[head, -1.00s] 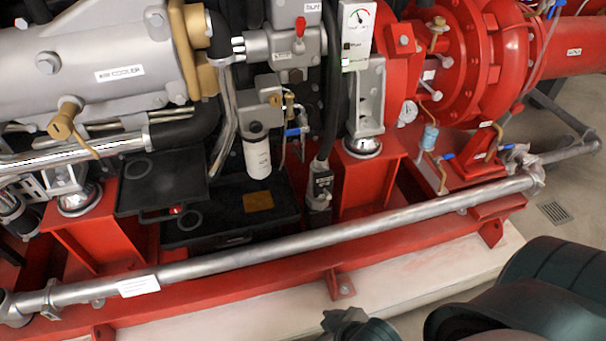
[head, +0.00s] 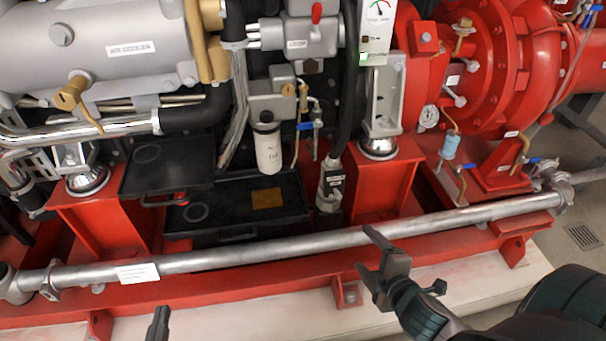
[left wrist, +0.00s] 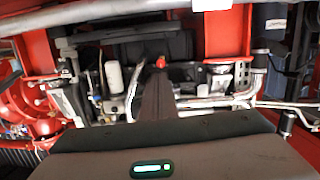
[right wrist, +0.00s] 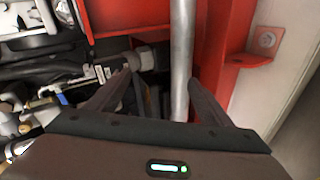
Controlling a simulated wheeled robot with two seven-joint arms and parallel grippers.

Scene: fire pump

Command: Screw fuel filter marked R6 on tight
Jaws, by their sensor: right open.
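The fuel filter (head: 268,152) is a white upright cylinder with small dark marking, too small to read surely. It sits under a grey filter head (head: 272,103) in the middle of the engine. It also shows as a white cylinder in the left wrist view (left wrist: 113,76). My left gripper (head: 160,314) shows only its tip at the bottom of the head view; its fingers (left wrist: 156,72) look shut together, with nothing between. My right gripper (head: 368,253) is open and empty in front of the long pipe, right of and nearer than the filter. Neither gripper touches the filter.
A long grey pipe (head: 310,241) runs across the front above the red frame rail (head: 240,287). Black trays (head: 235,205) lie below the filter. A black hose (head: 350,110) and a blue-handled valve (head: 306,126) stand just right of the filter.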

